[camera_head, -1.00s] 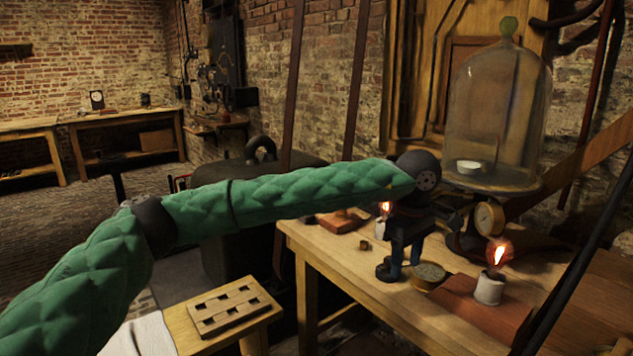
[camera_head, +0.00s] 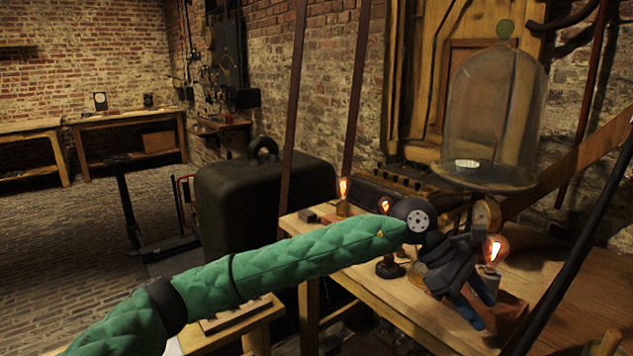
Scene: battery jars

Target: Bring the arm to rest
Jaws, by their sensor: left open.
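My left arm (camera_head: 300,257), in a green quilted sleeve, reaches in from the lower left across to the wooden workbench (camera_head: 372,287). Its dark left gripper (camera_head: 480,308) is over the bench's front part, its fingers pointing down and to the right. The jaws are open and I see nothing held between them. The gripper hides part of the bench and of a reddish-brown board there. My right gripper is out of view.
Lit bulbs (camera_head: 494,250) stand on the bench close behind the gripper. A glass bell jar (camera_head: 495,120) stands behind them, with a brass gauge (camera_head: 486,214) below. A slotted wooden block (camera_head: 235,315) lies on a low stand, partly behind my arm. A dark safe-like box (camera_head: 235,205) stands left of the bench.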

